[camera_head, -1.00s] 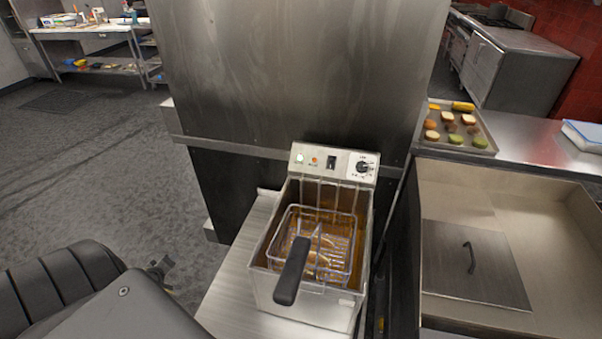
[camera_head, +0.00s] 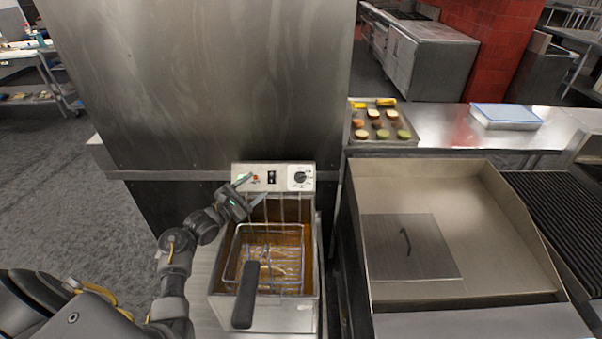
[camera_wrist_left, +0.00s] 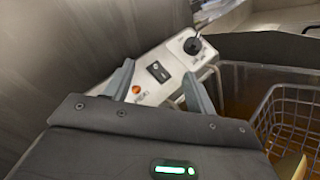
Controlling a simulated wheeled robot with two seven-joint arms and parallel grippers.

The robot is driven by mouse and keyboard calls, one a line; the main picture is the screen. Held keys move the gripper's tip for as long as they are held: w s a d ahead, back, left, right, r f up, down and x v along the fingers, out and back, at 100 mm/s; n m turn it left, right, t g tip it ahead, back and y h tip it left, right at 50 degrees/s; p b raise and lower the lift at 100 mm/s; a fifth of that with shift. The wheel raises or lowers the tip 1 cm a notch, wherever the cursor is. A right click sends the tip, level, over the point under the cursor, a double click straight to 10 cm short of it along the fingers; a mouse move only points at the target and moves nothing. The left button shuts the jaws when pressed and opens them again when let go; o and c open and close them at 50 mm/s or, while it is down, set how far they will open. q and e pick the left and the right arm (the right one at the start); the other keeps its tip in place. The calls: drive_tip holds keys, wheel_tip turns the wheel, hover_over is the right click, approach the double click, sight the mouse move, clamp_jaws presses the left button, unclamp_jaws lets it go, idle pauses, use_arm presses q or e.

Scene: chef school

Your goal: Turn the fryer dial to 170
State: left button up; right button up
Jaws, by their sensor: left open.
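The fryer (camera_head: 225,305) stands on a steel counter with a wire basket (camera_head: 270,262) and black handle sitting in brown oil. Its control panel at the back carries the black dial (camera_head: 300,178) at the right end, a dark switch and an orange light. The dial also shows in the left wrist view (camera_wrist_left: 192,45), beyond the fingertips; its numbers are too small to read. My left gripper (camera_head: 252,190) is open and empty, in front of the panel's left and middle part, left of the dial and apart from it. My right gripper is out of view.
A tall steel panel (camera_head: 200,80) rises directly behind the fryer. A dark grill (camera_head: 560,215) lies far right.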

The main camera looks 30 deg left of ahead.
use_arm(q)
drive_tip(key=g+h, duration=0.1)
approach(300, 177)
drive_tip(key=x, duration=0.2)
drive_tip(key=p+x, duration=0.1)
drive_tip(key=x, duration=0.2)
drive_tip(key=f+x, duration=0.1)
drive_tip(key=x, duration=0.1)
drive_tip(key=shift+w+a, duration=0.3)
drive_tip(key=shift+w, duration=0.1)
drive_tip(key=shift+w+d, duration=0.15)
drive_tip(key=shift+w, duration=0.3)
drive_tip(key=c, duration=1)
drive_tip(key=shift+r+m+h+p, duration=0.15)
drive_tip(key=shift+m+h+p, duration=0.15)
drive_tip(key=shift+h+p, duration=0.15)
